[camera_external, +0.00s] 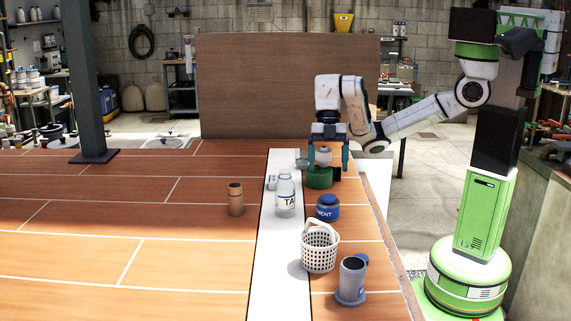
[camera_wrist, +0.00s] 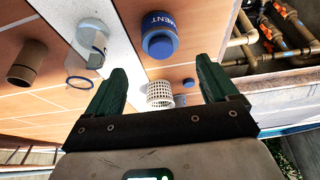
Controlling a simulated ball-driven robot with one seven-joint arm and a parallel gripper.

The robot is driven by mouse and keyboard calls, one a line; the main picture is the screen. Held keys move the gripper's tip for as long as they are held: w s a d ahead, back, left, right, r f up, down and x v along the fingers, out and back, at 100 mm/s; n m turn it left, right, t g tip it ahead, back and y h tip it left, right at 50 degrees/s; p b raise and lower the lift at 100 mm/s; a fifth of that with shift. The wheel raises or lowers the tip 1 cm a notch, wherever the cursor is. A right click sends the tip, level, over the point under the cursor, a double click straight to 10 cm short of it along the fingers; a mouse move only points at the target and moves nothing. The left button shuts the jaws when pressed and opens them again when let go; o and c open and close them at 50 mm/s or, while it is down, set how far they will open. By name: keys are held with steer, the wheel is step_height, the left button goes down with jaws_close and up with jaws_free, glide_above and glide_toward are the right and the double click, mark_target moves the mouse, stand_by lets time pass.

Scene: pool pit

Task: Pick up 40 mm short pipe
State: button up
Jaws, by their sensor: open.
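A short brown cylinder (camera_external: 236,198), which looks like the short pipe, stands upright on the orange tiled deck left of the white strip. It also shows at the left edge of the wrist view (camera_wrist: 27,62), with a dark round end. My gripper (camera_external: 329,164) is open, pointing down over the far right part of the deck. It is to the right of the brown cylinder and farther back, well apart from it. In the wrist view my gripper's two green fingers (camera_wrist: 160,68) are spread with nothing held between them.
A green item with a pale top (camera_external: 320,178) stands just under my gripper. A clear labelled bottle (camera_external: 285,194), a blue-lidded jar (camera_external: 328,208), a white basket (camera_external: 320,250) and a grey cup-like fitting (camera_external: 352,279) stand nearby. The deck's left side is mostly clear.

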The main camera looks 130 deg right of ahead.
steer(key=shift+c, duration=1.1)
